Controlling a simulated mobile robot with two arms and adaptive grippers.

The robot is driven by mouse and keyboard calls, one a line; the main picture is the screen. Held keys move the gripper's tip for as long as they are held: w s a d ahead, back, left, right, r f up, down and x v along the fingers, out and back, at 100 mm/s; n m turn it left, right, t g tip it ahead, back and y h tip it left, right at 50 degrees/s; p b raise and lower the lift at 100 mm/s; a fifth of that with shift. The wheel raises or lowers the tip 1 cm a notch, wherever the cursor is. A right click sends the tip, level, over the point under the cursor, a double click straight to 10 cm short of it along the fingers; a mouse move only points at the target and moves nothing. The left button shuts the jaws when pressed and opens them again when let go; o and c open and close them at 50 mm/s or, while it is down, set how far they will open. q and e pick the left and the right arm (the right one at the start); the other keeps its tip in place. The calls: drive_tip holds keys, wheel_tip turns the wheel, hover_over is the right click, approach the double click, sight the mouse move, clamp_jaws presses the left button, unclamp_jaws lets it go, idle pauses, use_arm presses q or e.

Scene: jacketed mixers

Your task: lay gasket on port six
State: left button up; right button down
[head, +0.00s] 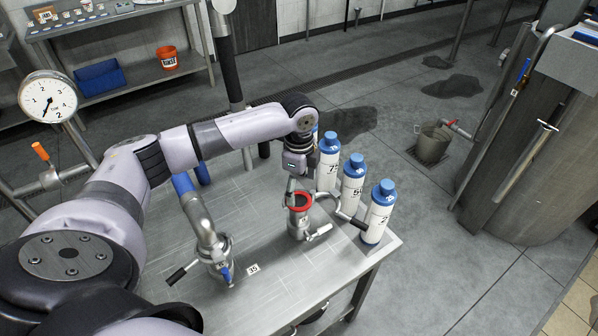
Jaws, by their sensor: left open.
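A red gasket ring (299,201) lies at the top of a short upright steel port (298,222) on the metal table. It looks flat on the port's mouth, though the gripper hides part of its far side. A small label shows on the port, but its number is too small to read. My left gripper (291,188) points down directly over the gasket's left side, with its fingers open. I cannot tell whether a finger touches the ring. A second steel port (218,258), with a bent pipe and a blue handle, stands to the left. My right gripper is not in view.
Several white bottles with blue caps (353,184) stand close right of the port. A black-handled lever (345,215) sticks out towards them. A small number card (253,268) lies on the table (290,285). A pressure gauge (48,97) stands at the left.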

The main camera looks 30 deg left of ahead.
sight(299, 200)
use_arm(q)
wheel_tip(299, 200, up, 8)
drive_tip(key=b, duration=0.1)
drive_tip(key=shift+b, duration=0.35)
